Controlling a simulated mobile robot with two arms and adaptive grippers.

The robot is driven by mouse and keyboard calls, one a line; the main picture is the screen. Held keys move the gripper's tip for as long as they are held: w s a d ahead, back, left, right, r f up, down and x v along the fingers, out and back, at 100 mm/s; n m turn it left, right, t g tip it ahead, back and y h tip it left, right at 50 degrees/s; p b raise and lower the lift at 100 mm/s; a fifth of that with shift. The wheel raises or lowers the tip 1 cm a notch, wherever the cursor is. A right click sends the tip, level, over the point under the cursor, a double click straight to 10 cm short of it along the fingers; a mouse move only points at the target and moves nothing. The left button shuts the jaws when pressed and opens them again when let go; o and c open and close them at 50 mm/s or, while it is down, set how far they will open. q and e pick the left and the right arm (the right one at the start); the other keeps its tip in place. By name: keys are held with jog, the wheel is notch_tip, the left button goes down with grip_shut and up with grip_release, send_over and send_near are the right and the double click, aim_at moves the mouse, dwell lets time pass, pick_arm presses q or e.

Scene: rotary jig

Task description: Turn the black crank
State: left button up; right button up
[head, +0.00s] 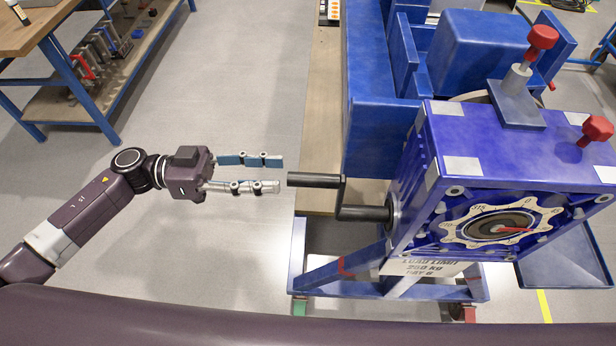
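The black crank (341,195) sticks out from the left side of the blue rotary jig (530,175). Its handle (314,180) points left toward my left gripper, and its shaft enters the jig's side lower down. My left gripper (280,174) comes in from the left with its two fingers apart and nothing between them. The fingertips end just short of the handle's free end, one finger above and one below its level in the picture. A dial (497,228) with a red pointer sits on the jig's front face. My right gripper is not in view.
Red knobs (542,38) (597,129) stand on top of the jig. The jig rests on a blue wheeled frame (385,290) with a load limit sign (432,268). A wooden workbench (40,25) with shelves is at upper left. Grey floor around my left arm is clear.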

aim_at(288, 178)
pick_arm(q)
jog(key=shift+g, duration=0.3)
jog(key=d, duration=0.2)
jog(key=d+p, duration=0.1)
jog(key=d, duration=0.1)
jog(key=s+d+p, duration=0.1)
jog(key=d, duration=0.1)
jog(key=shift+d+r, duration=0.3)
jog(key=shift+d, duration=0.05)
jog(key=shift+d+f+p, duration=0.1)
jog(key=shift+d+p, duration=0.25)
jog(key=shift+d, duration=0.25)
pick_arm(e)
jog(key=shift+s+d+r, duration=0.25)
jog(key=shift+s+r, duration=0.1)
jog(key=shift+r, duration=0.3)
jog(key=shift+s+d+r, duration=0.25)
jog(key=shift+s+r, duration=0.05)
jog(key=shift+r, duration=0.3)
pick_arm(q)
grip_shut()
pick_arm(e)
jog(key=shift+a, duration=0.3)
